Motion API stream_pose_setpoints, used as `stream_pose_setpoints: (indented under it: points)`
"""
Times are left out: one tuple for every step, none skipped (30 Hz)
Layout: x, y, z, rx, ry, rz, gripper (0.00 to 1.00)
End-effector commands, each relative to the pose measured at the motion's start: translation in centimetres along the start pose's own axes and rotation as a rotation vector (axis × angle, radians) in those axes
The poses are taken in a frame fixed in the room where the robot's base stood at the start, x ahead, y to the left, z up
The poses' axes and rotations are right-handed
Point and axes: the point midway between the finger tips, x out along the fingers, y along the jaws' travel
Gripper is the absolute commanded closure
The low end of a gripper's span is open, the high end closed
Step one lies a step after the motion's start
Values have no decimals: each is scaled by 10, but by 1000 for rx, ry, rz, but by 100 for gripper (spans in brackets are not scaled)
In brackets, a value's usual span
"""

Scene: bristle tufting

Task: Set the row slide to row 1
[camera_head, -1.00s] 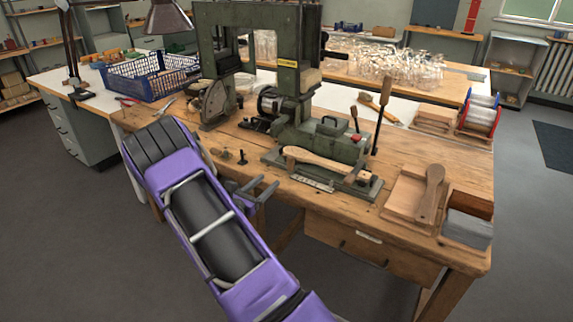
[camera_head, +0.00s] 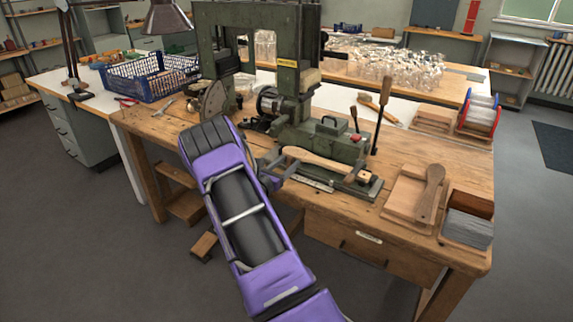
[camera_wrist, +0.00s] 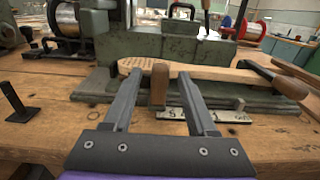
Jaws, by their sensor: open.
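The row slide is a low green-grey carriage (camera_head: 366,190) along the front of the green tufting machine (camera_head: 325,147); it also shows in the wrist view (camera_wrist: 265,103). A pale wooden brush body (camera_head: 318,160) lies along it. A metal scale plate (camera_head: 317,184) with dark marks, too small to read surely, is at its front edge. In the wrist view, an upright brown wooden knob (camera_wrist: 160,86) stands before the carriage. My gripper (camera_head: 279,164) is open at the left end of the slide. In the wrist view its fingers (camera_wrist: 157,78) lie on either side of the knob, with gaps visible.
A wire spool (camera_wrist: 67,18) and a small black post (camera_wrist: 17,103) stand at left in the wrist view. A wooden board with a paddle (camera_head: 405,196) and a bristle box (camera_head: 468,229) lie right.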

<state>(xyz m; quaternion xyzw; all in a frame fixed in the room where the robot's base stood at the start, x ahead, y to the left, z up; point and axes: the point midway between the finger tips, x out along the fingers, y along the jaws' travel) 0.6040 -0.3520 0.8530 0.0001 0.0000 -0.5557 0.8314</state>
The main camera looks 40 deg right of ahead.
Motion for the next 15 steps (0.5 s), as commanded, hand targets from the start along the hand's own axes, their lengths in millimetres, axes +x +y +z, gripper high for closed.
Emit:
stream_pose_setpoints:
  points:
    - [0,0,0,0,0,0,46]
    - [0,0,0,0,0,0,52]
    - [0,0,0,0,0,0,59]
    - [0,0,0,0,0,0,64]
    - [0,0,0,0,0,0,70]
    - [0,0,0,0,0,0,77]
    - [0,0,0,0,0,0,82]
    - [0,0,0,0,0,0,88]
    - [0,0,0,0,0,0,95]
    - [0,0,0,0,0,0,100]
    - [0,0,0,0,0,0,100]
    - [0,0,0,0,0,0,100]
    - [0,0,0,0,0,0,100]
    - [0,0,0,0,0,0,100]
    - [0,0,0,0,0,0,100]
